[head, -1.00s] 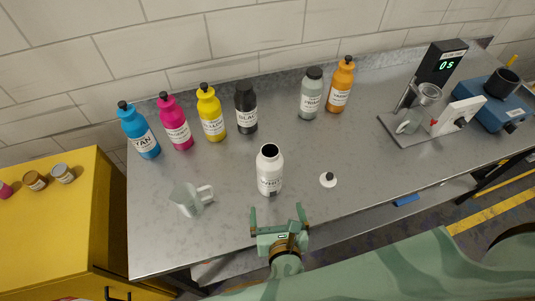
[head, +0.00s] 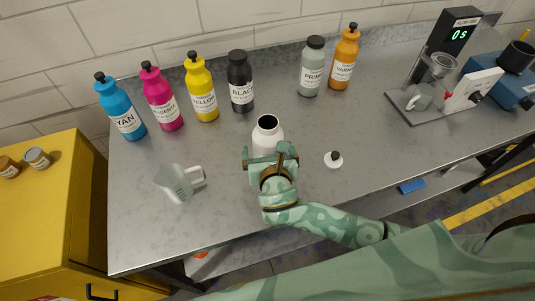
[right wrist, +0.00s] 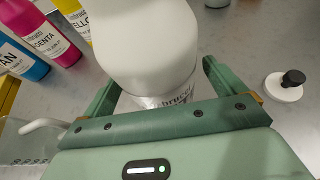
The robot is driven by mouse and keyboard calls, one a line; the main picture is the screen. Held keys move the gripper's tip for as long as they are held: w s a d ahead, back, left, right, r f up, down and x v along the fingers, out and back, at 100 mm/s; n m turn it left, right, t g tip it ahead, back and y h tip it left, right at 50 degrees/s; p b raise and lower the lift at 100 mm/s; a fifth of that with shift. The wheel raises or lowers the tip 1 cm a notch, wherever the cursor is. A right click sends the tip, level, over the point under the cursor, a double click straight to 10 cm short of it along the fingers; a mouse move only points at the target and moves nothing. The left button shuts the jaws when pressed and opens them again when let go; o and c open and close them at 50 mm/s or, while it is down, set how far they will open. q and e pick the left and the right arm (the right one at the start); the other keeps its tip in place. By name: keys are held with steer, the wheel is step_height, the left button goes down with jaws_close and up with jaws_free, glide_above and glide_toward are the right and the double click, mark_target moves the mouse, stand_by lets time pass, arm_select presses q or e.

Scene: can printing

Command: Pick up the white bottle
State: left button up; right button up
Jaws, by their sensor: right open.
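The white bottle (head: 267,134) stands upright and uncapped on the metal table in the head view. Its dark open mouth faces up, and its lower part is hidden behind my right gripper (head: 271,156). In the right wrist view the bottle (right wrist: 147,45) fills the upper middle. It lies between the two green fingers of my right gripper (right wrist: 158,88), which is open with a finger on either side. I cannot tell whether the fingers touch it. My left gripper is not in view.
A white lid with a black knob (head: 333,160) lies right of the bottle. A clear jug (head: 176,183) stands to the left. Cyan (head: 121,110), magenta (head: 162,99), yellow (head: 202,90) and black (head: 240,83) bottles stand behind. A mixing stand (head: 430,85) is at the right.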

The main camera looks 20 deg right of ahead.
steer(key=shift+b+x, duration=0.35)
steer(key=shift+x, duration=0.5)
steer(key=shift+s, duration=0.15)
steer(key=c, duration=1.3)
steer(key=shift+r, duration=0.1)
steer(key=c, duration=0.4)
